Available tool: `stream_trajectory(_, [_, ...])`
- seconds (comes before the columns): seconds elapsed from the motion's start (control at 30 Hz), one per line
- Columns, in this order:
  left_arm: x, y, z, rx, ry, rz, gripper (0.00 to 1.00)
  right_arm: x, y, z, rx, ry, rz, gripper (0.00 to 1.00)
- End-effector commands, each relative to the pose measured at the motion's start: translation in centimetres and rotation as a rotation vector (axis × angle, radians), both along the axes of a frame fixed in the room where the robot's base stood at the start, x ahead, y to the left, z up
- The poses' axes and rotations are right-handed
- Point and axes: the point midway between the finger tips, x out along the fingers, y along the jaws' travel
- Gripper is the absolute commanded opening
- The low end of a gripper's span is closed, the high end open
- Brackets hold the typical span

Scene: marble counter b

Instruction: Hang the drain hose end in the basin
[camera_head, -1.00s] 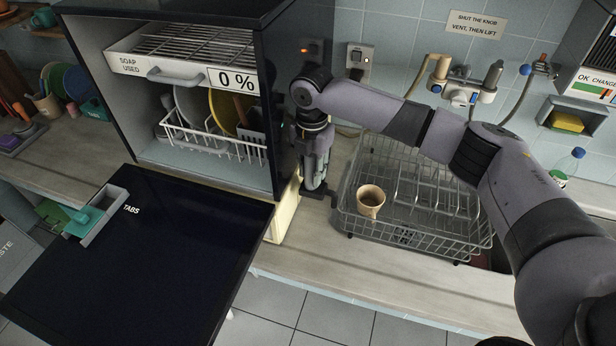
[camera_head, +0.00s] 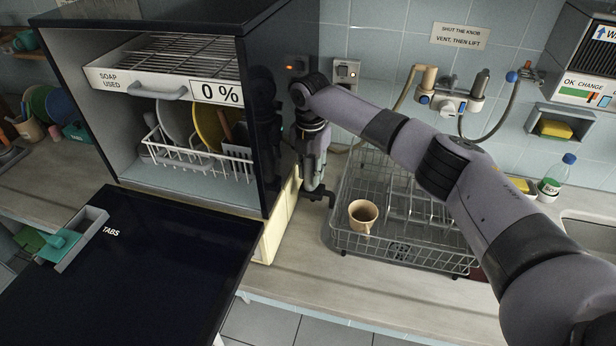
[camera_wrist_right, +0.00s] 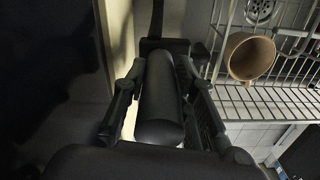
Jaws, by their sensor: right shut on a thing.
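My right gripper (camera_head: 312,165) points down in the narrow gap between the black dishwasher (camera_head: 215,92) and the dish rack. In the right wrist view its two fingers (camera_wrist_right: 160,95) are closed on either side of a dark grey cylinder (camera_wrist_right: 160,110), which looks like the drain hose end. A dark hooked piece (camera_head: 322,193) shows just below the gripper in the head view. Most of the hose is hidden by the gripper and the dishwasher side. The pale basin (camera_head: 594,232) shows only partly at the right edge, beyond my arm. My left gripper is out of view.
A wire dish rack (camera_head: 405,250) with a tan cup (camera_head: 363,214) stands right of the gripper. The dishwasher door (camera_head: 150,270) hangs open. Wall taps (camera_head: 447,100) and a soap bottle (camera_head: 556,178) are behind and right. The front counter strip is clear.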

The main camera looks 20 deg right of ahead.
Motion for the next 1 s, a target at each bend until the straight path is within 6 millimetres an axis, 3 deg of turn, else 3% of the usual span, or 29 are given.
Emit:
stream_trajectory(0.27, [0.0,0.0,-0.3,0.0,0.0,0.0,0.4,0.2,-0.1,-0.6,0.001,-0.001,0.0,0.0])
stream_trajectory(0.7, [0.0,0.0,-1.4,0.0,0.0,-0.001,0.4,0.2,-0.1,-3.9,0.001,0.001,0.003,0.0])
stream_trajectory(1.0, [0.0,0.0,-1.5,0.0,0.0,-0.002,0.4,0.2,-0.1,-4.3,0.001,-0.001,0.003,0.0])
